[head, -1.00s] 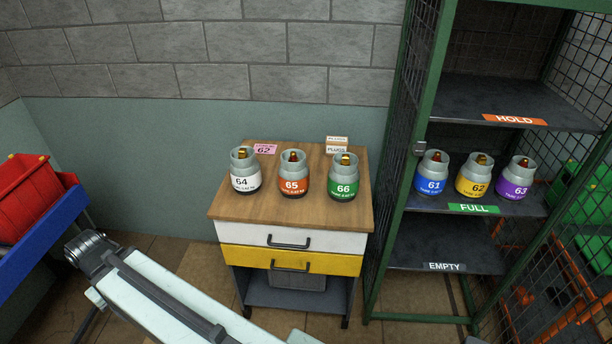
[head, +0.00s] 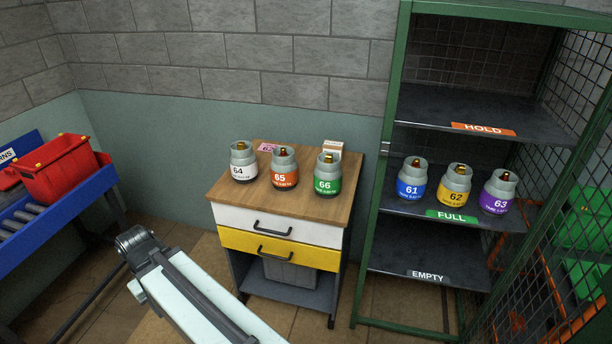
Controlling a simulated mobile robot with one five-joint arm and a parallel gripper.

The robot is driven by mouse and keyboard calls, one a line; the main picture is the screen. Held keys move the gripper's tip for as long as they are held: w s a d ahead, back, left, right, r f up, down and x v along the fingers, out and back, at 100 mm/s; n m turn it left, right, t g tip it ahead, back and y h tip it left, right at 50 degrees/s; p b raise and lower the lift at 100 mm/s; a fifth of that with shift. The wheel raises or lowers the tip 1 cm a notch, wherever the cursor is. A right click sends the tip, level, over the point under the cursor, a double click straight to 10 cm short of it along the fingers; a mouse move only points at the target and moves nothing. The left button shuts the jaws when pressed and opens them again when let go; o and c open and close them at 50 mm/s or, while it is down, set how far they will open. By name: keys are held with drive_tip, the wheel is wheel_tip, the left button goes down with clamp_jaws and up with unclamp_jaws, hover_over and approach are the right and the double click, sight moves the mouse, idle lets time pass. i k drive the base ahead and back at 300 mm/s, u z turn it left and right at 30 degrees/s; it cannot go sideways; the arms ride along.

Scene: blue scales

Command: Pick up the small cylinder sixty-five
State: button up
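The small cylinder 65 (head: 284,168) is grey with an orange label and a brass valve. It stands upright on the wooden top of a drawer cabinet (head: 307,206). Cylinder 64 (head: 243,162), with a white label, stands to its left. Cylinder 66 (head: 327,174), with a green label, stands to its right. My arm shows at the lower left, in front of the cabinet and apart from the cylinders. My gripper cannot be made out in this view.
A green mesh cage (head: 392,165) stands right of the cabinet. Its FULL shelf holds cylinders 61 (head: 411,178), 62 (head: 454,185) and 63 (head: 497,192). The EMPTY shelf (head: 390,258) is bare. A red bin (head: 58,172) sits on a blue-sided roller rack at the left. A small box (head: 333,147) is behind 66.

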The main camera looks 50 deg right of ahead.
sight(284, 167)
drive_tip(key=u, duration=0.15)
drive_tip(key=i, duration=0.9)
drive_tip(key=z, duration=0.05)
